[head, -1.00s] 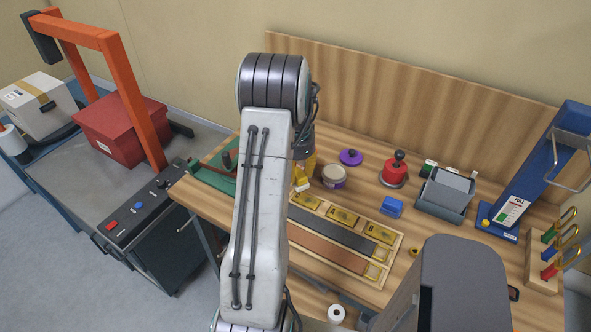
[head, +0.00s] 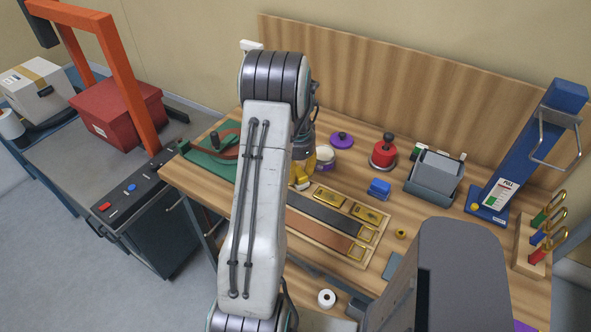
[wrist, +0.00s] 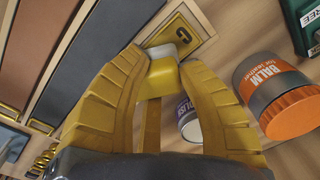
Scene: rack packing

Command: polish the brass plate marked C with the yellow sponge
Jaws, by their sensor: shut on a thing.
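My gripper (wrist: 160,82) is shut on the yellow sponge (wrist: 164,76), which has a pale grey-white face at its far end. The brass plate marked C (wrist: 184,38) shows just beyond the sponge in the wrist view. The sponge overlaps the plate's near edge there; I cannot tell whether they touch. In the head view my gripper (head: 302,177) is low over the far left end of the plate row and hides plate C. Two other brass plates (head: 328,196) (head: 364,213) lie to its right in the wooden tray (head: 357,262).
An orange-lidded balm tin (wrist: 272,88) and a purple-labelled polish tin (wrist: 187,122) stand near my gripper. A red-based stand with a black knob (head: 383,155), a blue block (head: 379,188) and a grey bin (head: 434,180) stand further right. Dark and brown straps lie in the tray.

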